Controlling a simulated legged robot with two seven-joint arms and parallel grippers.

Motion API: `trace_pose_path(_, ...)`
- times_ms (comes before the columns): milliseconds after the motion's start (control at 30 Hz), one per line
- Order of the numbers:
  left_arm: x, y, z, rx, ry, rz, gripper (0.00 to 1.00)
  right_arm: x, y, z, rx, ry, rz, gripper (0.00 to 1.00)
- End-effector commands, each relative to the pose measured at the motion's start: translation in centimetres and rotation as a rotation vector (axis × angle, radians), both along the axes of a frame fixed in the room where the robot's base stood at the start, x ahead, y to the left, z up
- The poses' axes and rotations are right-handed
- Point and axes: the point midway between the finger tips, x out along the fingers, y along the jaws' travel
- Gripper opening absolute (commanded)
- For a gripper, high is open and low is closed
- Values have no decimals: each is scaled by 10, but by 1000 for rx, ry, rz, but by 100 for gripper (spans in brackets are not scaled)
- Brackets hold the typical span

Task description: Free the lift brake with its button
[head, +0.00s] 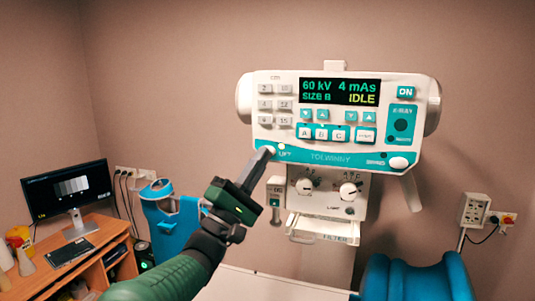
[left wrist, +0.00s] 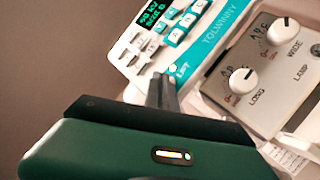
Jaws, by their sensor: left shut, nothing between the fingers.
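The white control panel (head: 347,120) of the scan machine faces me, its display reading 60 kV, 4 mAs, SIZE B and IDLE. The lift button (head: 272,149) is at the panel's lower left, beside the word LIFT; a small part of it shows. My left gripper (head: 266,155) is shut and empty, with its fingertips at this button. In the left wrist view the fingertips (left wrist: 165,88) lie just below the button (left wrist: 173,69), and I cannot tell whether they press it or only sit close. My right gripper is not in view.
Below the panel is a box with two knobs (head: 348,191) and a handle (head: 316,238). Another white button (head: 398,162) is at the panel's lower right. A desk with a monitor (head: 68,194) stands left. A blue cushion (head: 418,280) is at lower right.

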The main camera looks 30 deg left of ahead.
Motion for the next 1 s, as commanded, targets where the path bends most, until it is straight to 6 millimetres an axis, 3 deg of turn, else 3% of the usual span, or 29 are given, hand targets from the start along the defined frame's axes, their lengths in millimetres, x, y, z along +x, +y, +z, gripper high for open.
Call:
trace_pose_path(467, -10, -3, -1, 0, 0, 0, 0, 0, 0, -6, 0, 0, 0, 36)
trace_pose_path(1000, -57, -14, -1, 1, -1, 0, 0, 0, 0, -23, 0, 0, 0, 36)
